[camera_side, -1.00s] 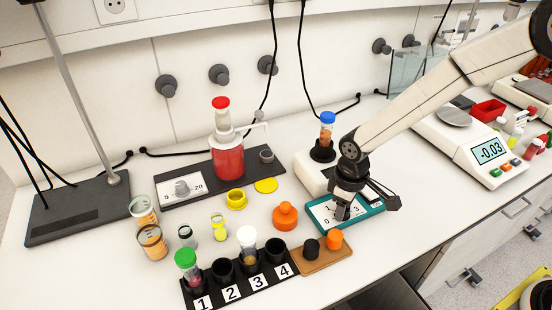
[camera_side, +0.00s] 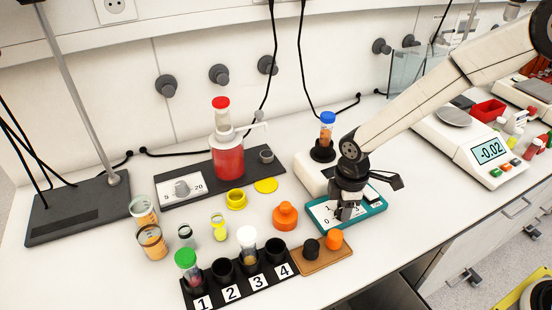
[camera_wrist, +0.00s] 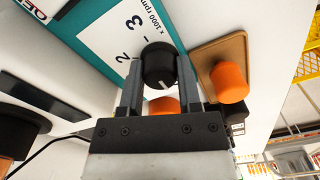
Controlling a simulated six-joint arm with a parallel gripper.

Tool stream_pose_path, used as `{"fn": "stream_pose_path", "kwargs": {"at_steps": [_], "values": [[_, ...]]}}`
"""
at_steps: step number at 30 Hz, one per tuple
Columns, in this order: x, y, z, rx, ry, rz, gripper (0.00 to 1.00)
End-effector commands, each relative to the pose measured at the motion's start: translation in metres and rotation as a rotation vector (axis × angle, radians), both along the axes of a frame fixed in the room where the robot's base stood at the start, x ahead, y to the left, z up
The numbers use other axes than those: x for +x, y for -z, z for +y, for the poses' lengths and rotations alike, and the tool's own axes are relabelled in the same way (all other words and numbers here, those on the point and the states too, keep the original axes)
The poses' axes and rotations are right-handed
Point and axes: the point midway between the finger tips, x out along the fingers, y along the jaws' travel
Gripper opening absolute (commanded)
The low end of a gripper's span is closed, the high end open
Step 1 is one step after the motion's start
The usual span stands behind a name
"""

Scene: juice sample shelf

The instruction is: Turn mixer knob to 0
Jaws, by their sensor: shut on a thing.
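The mixer (camera_side: 311,178) is a white box with a teal-edged front panel (camera_side: 322,221) marked 0, 1 and 3. A blue-capped tube (camera_side: 327,132) stands in its black cup. My gripper (camera_side: 344,214) reaches down onto the panel and hides the knob in the side view. In the wrist view the black knob (camera_wrist: 157,64) sits between the two fingers of my gripper (camera_wrist: 158,82), which are shut on it. A white pointer line shows at the knob's lower edge, towards the gripper. The wrist view shows 2, 3 and "x 1000 rpm"; which number the pointer meets cannot be told.
A brown board (camera_side: 318,259) with a black cap and an orange cap lies close in front of the panel. A numbered black rack (camera_side: 241,284) is at the front. A balance (camera_side: 475,150) stands to the right.

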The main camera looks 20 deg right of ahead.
Motion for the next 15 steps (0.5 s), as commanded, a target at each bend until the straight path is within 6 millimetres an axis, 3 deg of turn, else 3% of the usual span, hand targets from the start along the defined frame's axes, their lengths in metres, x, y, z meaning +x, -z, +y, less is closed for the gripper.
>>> {"fn": "stream_pose_path", "kwargs": {"at_steps": [10, 11, 14, 15], "values": [[-0.0013, 0.0009, -0.0009, -0.003, -0.008, 0.004, 0.00], [-0.0013, 0.0009, -0.0009, -0.003, -0.008, 0.004, 0.47], [-0.0012, 0.0008, -0.0007, -0.003, -0.007, 0.004, 0.78], [-0.0010, 0.0007, -0.0007, -0.002, -0.007, 0.003, 0.78]]}}
